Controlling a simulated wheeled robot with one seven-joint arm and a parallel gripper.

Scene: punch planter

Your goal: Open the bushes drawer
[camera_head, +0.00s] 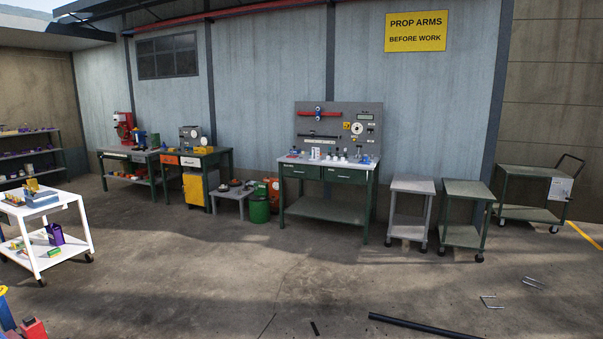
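No drawer label is large enough to read, so I cannot tell which one is the bushes drawer. The middle workbench (284,160) has two green drawers side by side under its pale top, a left one (300,171) and a right one (345,175). Both look shut. My gripper is not in view.
A white cart (70,199) stands at the left. Two small trolleys, one grey (412,186) and one green (467,189), stand right of the middle bench. A dark bar (425,326) lies on the floor in front. The central floor is mostly clear.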

